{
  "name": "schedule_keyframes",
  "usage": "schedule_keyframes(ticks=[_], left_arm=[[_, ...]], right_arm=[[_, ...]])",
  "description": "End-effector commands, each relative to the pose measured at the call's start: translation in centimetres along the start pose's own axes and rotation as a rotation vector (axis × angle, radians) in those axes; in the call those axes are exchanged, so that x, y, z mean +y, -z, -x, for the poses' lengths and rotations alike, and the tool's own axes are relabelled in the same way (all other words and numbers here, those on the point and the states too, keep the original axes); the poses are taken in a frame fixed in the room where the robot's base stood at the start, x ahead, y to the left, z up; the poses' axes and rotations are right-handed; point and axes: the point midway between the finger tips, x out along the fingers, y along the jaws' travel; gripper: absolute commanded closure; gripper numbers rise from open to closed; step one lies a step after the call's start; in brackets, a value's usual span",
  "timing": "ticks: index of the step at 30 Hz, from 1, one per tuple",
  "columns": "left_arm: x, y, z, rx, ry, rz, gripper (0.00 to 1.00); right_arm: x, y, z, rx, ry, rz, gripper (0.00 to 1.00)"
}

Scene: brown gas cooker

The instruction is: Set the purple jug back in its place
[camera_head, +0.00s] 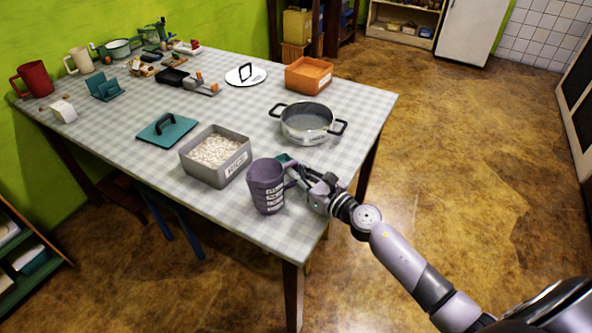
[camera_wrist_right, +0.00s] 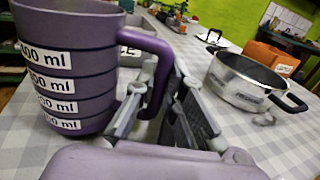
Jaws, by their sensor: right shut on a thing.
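The purple jug (camera_head: 266,186) is upright at the table's near corner, beside the rice box. White measuring labels run down its side, and they also show on the jug in the right wrist view (camera_wrist_right: 65,75). I cannot tell whether its base touches the table. My right gripper (camera_head: 292,172) comes in from the right and is shut on the jug's handle. In the right wrist view the handle (camera_wrist_right: 157,70) sits at the fingers (camera_wrist_right: 160,105). My left gripper is not in view.
On the checked table (camera_head: 352,108) stand a grey rice box (camera_head: 240,167), a steel pot (camera_head: 307,124), a teal lid (camera_head: 167,130), an orange box (camera_head: 309,75) and a white lid (camera_head: 246,75). A red jug (camera_head: 35,79) and a cream jug (camera_head: 80,61) stand far left.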

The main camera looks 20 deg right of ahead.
Motion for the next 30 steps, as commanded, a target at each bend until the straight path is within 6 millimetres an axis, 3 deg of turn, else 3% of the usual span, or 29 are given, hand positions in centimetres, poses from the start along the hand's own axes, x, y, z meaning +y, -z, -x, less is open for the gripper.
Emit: schedule_keyframes(ticks=[30], left_arm=[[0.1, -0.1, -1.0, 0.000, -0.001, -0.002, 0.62]], right_arm=[[0.0, 0.9, 0.0, -0.002, 0.000, 0.000, 1.00]])
